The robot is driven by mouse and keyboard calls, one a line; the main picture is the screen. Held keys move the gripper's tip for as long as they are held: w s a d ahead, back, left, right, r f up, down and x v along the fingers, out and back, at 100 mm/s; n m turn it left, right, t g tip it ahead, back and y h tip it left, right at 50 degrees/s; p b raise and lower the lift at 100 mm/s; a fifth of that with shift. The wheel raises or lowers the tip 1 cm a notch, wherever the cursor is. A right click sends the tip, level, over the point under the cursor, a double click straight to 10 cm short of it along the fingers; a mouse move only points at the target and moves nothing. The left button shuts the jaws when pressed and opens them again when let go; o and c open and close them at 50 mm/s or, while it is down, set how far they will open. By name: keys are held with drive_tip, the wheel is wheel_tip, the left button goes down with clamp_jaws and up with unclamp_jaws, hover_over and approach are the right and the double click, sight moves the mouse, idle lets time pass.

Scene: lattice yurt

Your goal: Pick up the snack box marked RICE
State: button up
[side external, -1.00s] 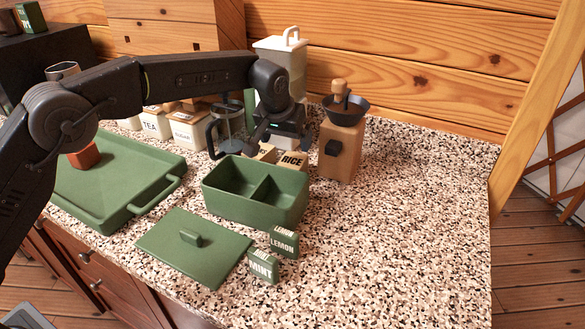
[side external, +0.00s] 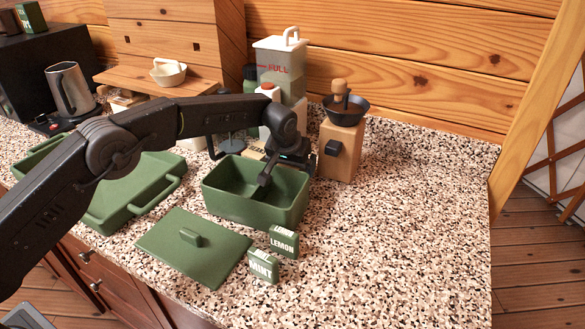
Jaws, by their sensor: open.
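The snack box marked RICE is not readable now; my gripper and wrist cover the spot behind the green divided bin where its label showed earlier. Part of a tan box (side external: 257,150) shows just left of my wrist, behind the bin; I cannot read its label. My gripper (side external: 281,170) is open and points down at the bin's back edge. One dark finger shows against the bin's inside; the other is hard to make out. I cannot tell whether the fingers are around a box.
The green bin (side external: 250,207) stands in front of my gripper. A green lid (side external: 195,247) and small LEMON (side external: 284,242) and MINT (side external: 263,267) boxes lie nearer. A wooden grinder (side external: 341,148) stands close right, a clear dispenser (side external: 280,70) behind. The counter's right side is clear.

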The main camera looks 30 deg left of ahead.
drive_tip(key=c, duration=1.1)
drive_tip(key=shift+r, duration=0.1)
